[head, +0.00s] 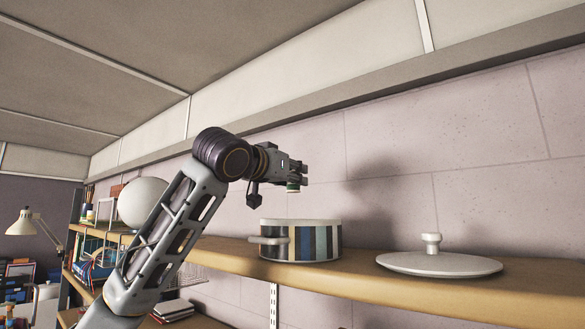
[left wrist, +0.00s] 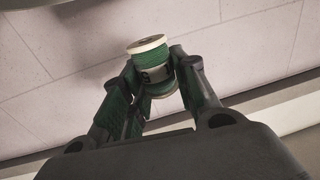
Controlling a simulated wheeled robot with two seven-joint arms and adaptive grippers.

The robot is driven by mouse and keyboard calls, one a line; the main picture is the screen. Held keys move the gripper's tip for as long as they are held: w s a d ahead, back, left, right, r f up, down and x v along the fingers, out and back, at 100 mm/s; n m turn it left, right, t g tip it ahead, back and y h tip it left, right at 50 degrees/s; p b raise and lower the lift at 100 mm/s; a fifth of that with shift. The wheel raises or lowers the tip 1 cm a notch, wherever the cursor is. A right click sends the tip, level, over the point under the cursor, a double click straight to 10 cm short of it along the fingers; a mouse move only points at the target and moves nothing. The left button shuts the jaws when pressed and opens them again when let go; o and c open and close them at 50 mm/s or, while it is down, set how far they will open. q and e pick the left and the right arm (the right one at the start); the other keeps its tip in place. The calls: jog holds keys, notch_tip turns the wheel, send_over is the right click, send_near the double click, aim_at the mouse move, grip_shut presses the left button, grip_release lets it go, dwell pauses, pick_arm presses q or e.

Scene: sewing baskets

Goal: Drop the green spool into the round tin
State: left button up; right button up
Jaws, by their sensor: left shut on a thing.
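The green spool (left wrist: 152,56), with pale ends, is held between the fingers of my left gripper (left wrist: 160,82) in the left wrist view. In the head view, the left gripper (head: 298,177) is shut on the spool (head: 293,188), whose lower end shows below the fingers. The round tin (head: 318,243) has vertical blue, cream and dark stripes and a side handle, and stands on the wooden shelf. The inside of the tin is hidden. My right gripper is not in view.
A pale round lid with a knob (head: 440,264) lies on the shelf (head: 385,280) right of the tin. A white rounded object (head: 142,203) is partly behind my left arm. A lamp (head: 22,224) stands at far left. The wall is close behind the shelf.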

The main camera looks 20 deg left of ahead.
pick_arm(q)
jog(key=shift+f, duration=1.4)
jog(key=o, duration=0.9)
jog(key=shift+s, duration=0.1)
jog(key=v, duration=1.1)
jog(key=shift+s, duration=0.35)
jog(key=shift+f, duration=0.1)
